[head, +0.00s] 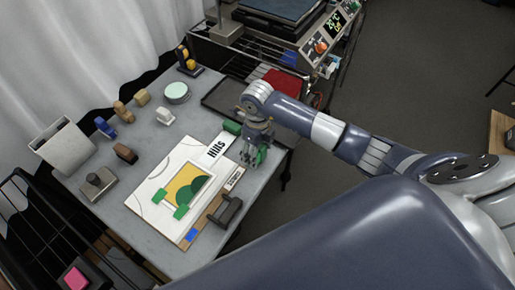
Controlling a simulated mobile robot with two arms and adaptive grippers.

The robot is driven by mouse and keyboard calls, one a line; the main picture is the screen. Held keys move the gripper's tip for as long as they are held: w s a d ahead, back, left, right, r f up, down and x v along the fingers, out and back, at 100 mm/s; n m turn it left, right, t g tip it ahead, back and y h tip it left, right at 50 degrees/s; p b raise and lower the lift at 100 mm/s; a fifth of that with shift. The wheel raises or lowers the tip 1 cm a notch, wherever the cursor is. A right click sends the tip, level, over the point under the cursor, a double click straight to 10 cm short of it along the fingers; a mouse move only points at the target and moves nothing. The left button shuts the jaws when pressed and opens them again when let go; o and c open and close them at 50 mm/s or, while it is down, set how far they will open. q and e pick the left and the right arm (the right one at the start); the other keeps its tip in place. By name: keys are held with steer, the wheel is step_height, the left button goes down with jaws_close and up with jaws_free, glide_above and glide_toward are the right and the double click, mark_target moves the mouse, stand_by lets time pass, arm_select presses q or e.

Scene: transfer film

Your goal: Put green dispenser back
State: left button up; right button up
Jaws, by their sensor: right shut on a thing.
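My right gripper (252,153) points down over the right side of the grey table and is shut on the green dispenser (263,155). Other small dispensers stand in a loose row at the left: blue (105,127), brown (123,111), tan (142,97), white (165,116) and dark brown (125,154). My left gripper is not in view.
A round pale green tin (176,92) and dark tray (222,98) are farther back.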

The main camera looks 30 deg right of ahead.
steer(key=shift+f, duration=0.2)
steer(key=shift+f, duration=0.1)
steer(key=shift+f, duration=0.15)
steer(key=o, duration=0.9)
steer(key=shift+o, duration=0.2)
